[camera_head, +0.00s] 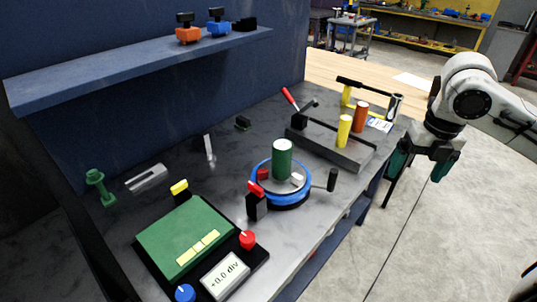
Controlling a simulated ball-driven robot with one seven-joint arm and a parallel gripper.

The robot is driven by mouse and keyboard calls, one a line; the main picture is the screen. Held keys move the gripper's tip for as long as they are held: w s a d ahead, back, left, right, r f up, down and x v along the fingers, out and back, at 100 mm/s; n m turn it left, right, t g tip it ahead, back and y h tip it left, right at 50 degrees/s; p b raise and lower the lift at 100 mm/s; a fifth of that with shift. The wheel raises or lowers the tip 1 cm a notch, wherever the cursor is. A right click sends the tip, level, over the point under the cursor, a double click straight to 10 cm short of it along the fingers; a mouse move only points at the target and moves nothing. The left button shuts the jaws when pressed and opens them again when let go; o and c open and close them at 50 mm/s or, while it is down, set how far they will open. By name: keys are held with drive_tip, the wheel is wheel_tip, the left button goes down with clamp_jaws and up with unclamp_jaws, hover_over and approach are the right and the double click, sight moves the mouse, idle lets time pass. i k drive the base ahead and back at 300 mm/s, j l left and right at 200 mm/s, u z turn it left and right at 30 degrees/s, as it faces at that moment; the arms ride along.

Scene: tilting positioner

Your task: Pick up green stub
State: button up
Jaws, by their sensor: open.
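The green stub (282,159) is a dark green upright cylinder. It stands on the round blue-rimmed positioner (282,204) near the middle of the bench. Small red and white blocks sit close beside its base; I cannot tell whether they touch it. My gripper (418,172) hangs at the right, past the bench's edge and over the floor, with its two dark green fingers apart and nothing between them. It is well to the right of the stub.
A grey tray (352,159) holds a yellow cylinder (344,131), with an orange one (360,116) behind. A green-topped panel (183,238) with knobs lies front left. A blue shelf (120,75) overhangs the back. Floor is clear at right.

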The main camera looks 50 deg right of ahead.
sight(282, 149)
drive_tip(key=i, duration=1.2)
